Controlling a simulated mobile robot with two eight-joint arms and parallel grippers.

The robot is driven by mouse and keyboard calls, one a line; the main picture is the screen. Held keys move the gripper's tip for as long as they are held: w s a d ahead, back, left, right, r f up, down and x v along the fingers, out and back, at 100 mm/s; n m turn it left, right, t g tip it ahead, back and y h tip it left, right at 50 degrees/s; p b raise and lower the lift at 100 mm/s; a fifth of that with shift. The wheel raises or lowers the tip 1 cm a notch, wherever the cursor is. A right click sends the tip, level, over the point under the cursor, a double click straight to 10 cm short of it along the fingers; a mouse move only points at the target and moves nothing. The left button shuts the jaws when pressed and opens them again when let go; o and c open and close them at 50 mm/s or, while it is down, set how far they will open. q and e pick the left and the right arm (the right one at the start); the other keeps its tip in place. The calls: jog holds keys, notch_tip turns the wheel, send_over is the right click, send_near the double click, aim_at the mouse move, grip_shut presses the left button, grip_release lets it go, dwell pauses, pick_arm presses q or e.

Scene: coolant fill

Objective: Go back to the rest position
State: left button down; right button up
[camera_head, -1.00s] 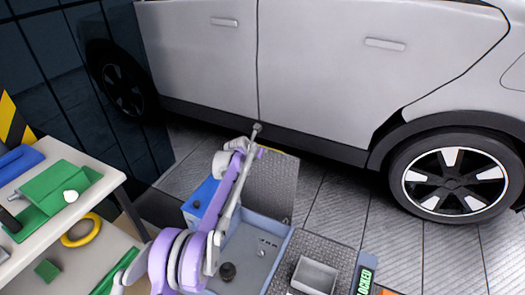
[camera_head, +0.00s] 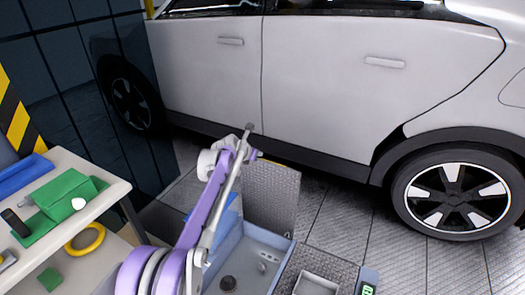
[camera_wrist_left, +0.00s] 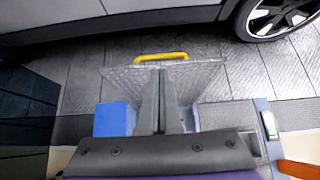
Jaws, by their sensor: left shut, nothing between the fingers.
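My left arm reaches up from the bottom of the head view. Its gripper (camera_head: 250,128) is at the arm's far end, seen in front of the car's lower door. In the left wrist view the two grey fingers (camera_wrist_left: 161,100) are together, with nothing between them. They point toward a raised grey textured panel (camera_wrist_left: 205,80) with a yellow handle (camera_wrist_left: 160,57). My right gripper is in neither view.
A grey-blue bin (camera_head: 250,255) holding a dark round cap (camera_head: 228,283) lies below my arm. A white car (camera_head: 330,90) stands behind. A workbench (camera_head: 105,200) with green and blue items is at left. Tiled floor (camera_head: 345,220) is clear.

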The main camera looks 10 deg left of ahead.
pick_arm(q)
jog(key=s+r+m+g+y+p, duration=0.1)
jog(key=s+r+m+p, duration=0.2)
jog(key=s+r+m, duration=0.7)
jog(key=s+f+m+g+p, duration=0.1)
jog(key=s+m+g+p, duration=0.15)
jog(key=s+m, duration=0.9)
jog(key=s+a+f+m+p, duration=0.1)
jog(key=s+f+m, duration=0.1)
jog(key=s, duration=0.8)
jog(key=s+a+f+m+y+p, duration=0.1)
jog(key=s+m, duration=0.4)
jog(key=s, duration=0.5)
jog(key=s+a+f+m+g+y+p, duration=0.1)
jog(key=s+f+m+p, duration=0.2)
jog(key=s, duration=0.7)
jog(key=shift+s+a+f+m, duration=0.25)
jog(key=shift+s+f+m, duration=0.05)
jog(key=shift+s+m, duration=0.05)
